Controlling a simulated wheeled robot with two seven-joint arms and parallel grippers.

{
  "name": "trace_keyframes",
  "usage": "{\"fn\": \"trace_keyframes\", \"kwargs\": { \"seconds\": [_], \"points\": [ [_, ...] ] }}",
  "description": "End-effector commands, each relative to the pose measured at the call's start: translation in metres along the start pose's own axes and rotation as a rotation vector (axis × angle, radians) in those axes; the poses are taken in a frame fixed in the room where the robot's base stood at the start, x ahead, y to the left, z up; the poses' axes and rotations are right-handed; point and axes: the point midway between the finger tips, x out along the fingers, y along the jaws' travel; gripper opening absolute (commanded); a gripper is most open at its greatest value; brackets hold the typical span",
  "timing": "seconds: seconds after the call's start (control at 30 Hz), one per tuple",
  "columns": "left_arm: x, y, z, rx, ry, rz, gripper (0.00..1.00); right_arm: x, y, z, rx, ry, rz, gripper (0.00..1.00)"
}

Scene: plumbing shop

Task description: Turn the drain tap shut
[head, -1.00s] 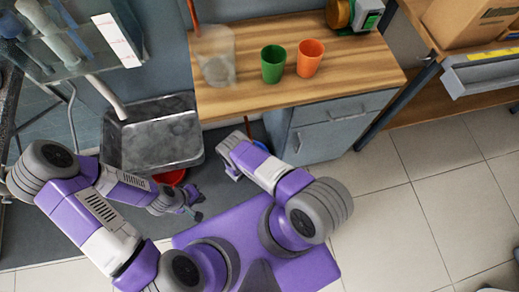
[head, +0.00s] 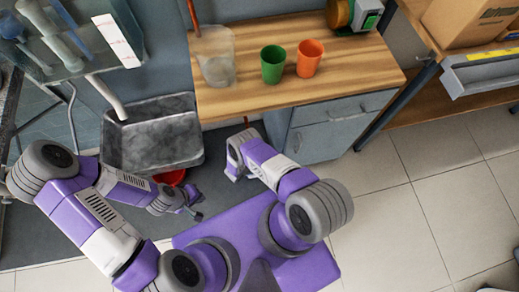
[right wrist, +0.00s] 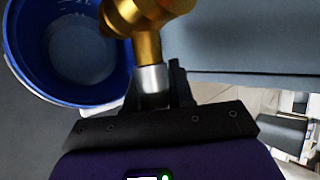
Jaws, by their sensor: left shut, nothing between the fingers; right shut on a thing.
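The drain tap (right wrist: 148,18) shows in the right wrist view as a brass body at the top, with a pale metal handle (right wrist: 152,80) reaching down from it. My right gripper (right wrist: 154,92) is shut on this handle, with its dark fingers on either side. In the head view the tap and the right fingertips are hidden beneath my right arm, near the cabinet's left side. My left gripper (head: 195,208) is shut and empty, low in front of the sink basin.
A blue bucket (right wrist: 18,60) stands left of the tap in the right wrist view. A grey basin (head: 150,145) has a red container (head: 173,177) below it. A clear jug (head: 216,60), green cup (head: 272,65) and orange cup (head: 310,58) stand on the wooden counter (head: 250,93).

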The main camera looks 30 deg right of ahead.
Motion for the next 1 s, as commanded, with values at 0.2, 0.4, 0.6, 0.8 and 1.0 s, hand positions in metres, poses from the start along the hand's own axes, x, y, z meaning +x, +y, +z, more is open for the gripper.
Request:
{"fn": "trace_keyframes", "kwargs": {
  "seconds": [0.2, 0.4, 0.6, 0.8, 1.0],
  "points": [
    [0.001, 0.000, 0.000, 0.000, 0.000, 0.000, 0.00, -0.001, 0.004, -0.012, -0.018, 0.031, -0.025, 0.00],
    [0.001, 0.000, 0.000, 0.000, 0.000, 0.000, 0.00, -0.002, 0.001, -0.008, -0.017, 0.029, -0.047, 0.00],
    [0.001, 0.000, 0.000, 0.000, 0.000, 0.000, 0.00, -0.002, 0.000, -0.008, -0.017, 0.028, -0.050, 0.00],
    [0.001, 0.000, 0.000, 0.000, 0.000, 0.000, 0.00, -0.002, -0.001, -0.007, -0.016, 0.025, -0.052, 0.44],
    [0.001, 0.000, 0.000, 0.000, 0.000, 0.000, 0.00, -0.001, -0.002, -0.004, -0.013, 0.019, -0.056, 0.46]
  ]
}}
